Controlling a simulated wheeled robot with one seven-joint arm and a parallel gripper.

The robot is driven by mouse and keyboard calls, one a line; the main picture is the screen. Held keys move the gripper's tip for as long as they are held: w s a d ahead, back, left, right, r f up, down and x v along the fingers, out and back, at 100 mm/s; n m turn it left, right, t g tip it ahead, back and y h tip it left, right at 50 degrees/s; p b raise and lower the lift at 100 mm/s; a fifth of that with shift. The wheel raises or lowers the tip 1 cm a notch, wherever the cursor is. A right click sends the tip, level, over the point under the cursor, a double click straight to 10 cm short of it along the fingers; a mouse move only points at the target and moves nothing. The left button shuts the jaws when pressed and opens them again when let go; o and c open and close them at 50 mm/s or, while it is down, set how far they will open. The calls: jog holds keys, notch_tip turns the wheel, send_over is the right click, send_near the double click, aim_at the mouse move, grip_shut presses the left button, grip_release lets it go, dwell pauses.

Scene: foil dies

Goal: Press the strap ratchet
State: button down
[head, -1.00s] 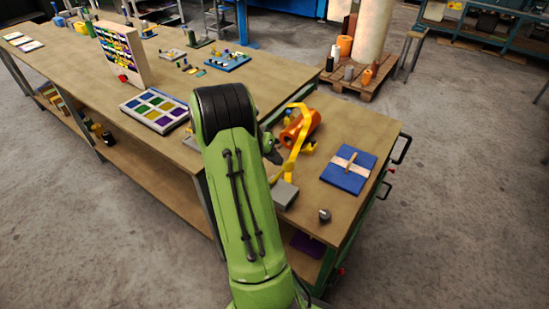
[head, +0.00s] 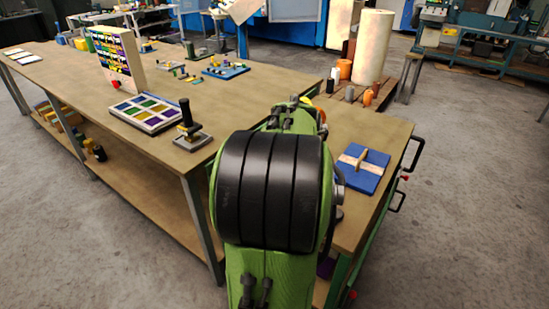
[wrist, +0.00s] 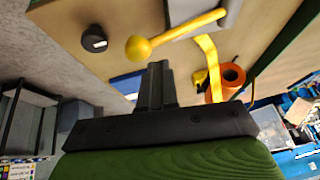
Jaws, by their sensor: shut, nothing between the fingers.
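In the wrist view the strap ratchet shows as a grey block (wrist: 222,16) with a yellow lever (wrist: 188,30) ending in a round yellow knob. A yellow strap (wrist: 207,52) runs beside it towards an orange roll (wrist: 226,78). My gripper (wrist: 157,68) is shut and empty, with its fingertips close to the knob in the picture. I cannot tell whether they touch it. In the head view my own arm hides the ratchet, most of the strap and roll, and the gripper.
A blue board (head: 362,172) with a tan cross-shaped top lies at the bench's right end. A dark round piece (wrist: 93,38) lies near the knob. A black press-like tool (head: 188,128) and a tray of coloured squares (head: 150,112) stand left of my arm.

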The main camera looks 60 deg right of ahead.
jog(key=shift+s+a+f+b, duration=0.1)
jog(key=shift+s+f+b, duration=0.75)
jog(key=shift+f, duration=0.3)
jog(key=shift+s+a+f, duration=0.2)
jog(key=shift+f, duration=0.15)
jog(key=shift+f, duration=0.1)
jog(key=p+v, duration=0.5)
jog(key=v, duration=0.8)
jog(key=shift+s+d+r+p, duration=0.3)
jog(key=shift+s+r+p, duration=0.05)
jog(key=shift+w, duration=0.1)
